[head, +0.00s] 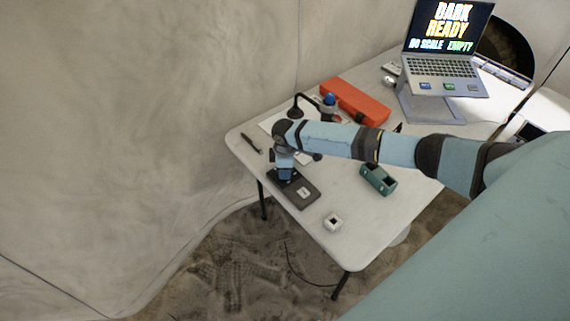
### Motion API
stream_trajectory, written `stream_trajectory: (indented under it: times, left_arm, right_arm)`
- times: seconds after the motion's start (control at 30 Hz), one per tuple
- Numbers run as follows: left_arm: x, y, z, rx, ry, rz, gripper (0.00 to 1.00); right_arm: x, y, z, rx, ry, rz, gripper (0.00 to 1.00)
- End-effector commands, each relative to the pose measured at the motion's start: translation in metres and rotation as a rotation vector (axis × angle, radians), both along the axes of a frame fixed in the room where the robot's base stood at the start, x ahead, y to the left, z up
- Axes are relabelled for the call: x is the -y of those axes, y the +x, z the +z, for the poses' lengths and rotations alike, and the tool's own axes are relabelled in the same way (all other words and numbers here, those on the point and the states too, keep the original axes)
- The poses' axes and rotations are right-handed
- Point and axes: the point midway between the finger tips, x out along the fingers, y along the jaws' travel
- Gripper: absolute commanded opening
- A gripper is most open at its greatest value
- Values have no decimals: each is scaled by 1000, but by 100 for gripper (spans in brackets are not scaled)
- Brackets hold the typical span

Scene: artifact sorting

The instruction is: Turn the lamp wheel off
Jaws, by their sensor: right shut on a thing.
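My right gripper (285,176) points down at the far left part of the table, over a flat dark box (308,197) with a small white label. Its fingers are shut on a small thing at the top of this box. That thing is mostly hidden by the fingers, and I cannot tell for certain that it is the lamp wheel. A black curved lamp-like neck (297,104) rises behind my right forearm, its lower part partly hidden. My left gripper is not in view.
The white table (345,250) also holds a red-orange case (354,102), a green block with an opening (378,179), a small white cube (333,222), a dark pen-like item (251,143) and a laptop (442,65) on a stand. The front middle is mostly clear. A pale wall stands at left.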

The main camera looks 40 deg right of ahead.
Motion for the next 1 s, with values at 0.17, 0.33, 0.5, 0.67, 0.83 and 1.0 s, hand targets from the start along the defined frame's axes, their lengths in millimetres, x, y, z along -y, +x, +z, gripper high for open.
stream_trajectory:
  times: [0.17, 0.33, 0.5, 0.67, 0.83, 1.0]
  left_arm:
    - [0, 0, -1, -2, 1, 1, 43]
    - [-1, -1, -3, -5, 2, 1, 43]
    - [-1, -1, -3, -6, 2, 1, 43]
    - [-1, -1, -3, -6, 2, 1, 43]
    - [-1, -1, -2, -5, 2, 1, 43]
    - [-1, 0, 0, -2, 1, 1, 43]
  right_arm:
    - [-1, 1, 1, 3, 2, 4, 18]
    - [-1, 1, 1, 3, 3, 4, 46]
    - [-1, 1, 1, 3, 2, 3, 67]
    - [-1, 0, 1, 1, 2, 2, 67]
    - [0, 1, 11, 3, 1, 2, 67]
    - [0, 1, 43, 5, 1, 3, 67]
